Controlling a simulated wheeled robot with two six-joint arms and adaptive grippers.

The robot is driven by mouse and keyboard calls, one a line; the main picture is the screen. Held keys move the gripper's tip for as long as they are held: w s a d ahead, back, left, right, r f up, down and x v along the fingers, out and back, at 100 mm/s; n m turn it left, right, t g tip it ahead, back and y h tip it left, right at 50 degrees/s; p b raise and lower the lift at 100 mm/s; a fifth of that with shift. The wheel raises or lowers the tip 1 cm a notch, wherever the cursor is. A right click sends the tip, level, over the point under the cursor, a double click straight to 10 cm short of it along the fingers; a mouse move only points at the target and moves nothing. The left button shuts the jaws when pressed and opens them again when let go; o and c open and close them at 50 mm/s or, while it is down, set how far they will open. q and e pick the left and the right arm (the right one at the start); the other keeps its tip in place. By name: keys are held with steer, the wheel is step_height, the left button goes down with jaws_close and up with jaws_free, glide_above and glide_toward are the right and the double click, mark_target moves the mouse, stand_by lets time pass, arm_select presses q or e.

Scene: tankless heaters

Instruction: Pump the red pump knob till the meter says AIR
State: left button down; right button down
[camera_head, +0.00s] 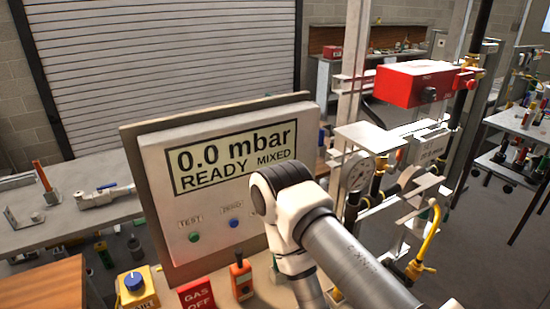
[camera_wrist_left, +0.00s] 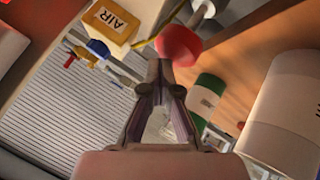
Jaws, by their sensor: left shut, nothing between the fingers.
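The red pump knob (camera_wrist_left: 180,45) shows in the left wrist view, round and on a pale stem, just beyond my fingertips. My left gripper (camera_wrist_left: 163,72) is shut and empty, with its tips close to the knob; I cannot tell whether they touch it. The meter (camera_head: 218,170) in the head view is a white panel reading "0.0 mbar", "READY" and "MIXED". A white and grey arm link of mine covers its lower right corner. I cannot make out the pump knob in the head view, and my right gripper is not in view.
A yellow box marked AIR (camera_wrist_left: 110,22) is near the knob. A white cylinder (camera_wrist_left: 285,115) and a green and white cylinder (camera_wrist_left: 207,98) are at the right. In the head view, a red GAS OFF sign (camera_head: 197,294) stands below the meter, and pipes with a gauge (camera_head: 357,172) stand to its right.

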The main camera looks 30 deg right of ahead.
arm_select(q)
steer(key=shift+f, duration=0.1)
stand_by(0.3)
steer(key=shift+f, duration=0.4)
steer(key=shift+f+b, duration=0.15)
steer(key=shift+b, duration=0.2)
steer(key=shift+r+p, duration=0.6)
steer(key=shift+r, duration=0.05)
step_height(320, 180, up, 6)
steer(key=p, duration=0.5)
steer(key=shift+r+p, duration=0.1)
steer(key=shift+p, duration=0.25)
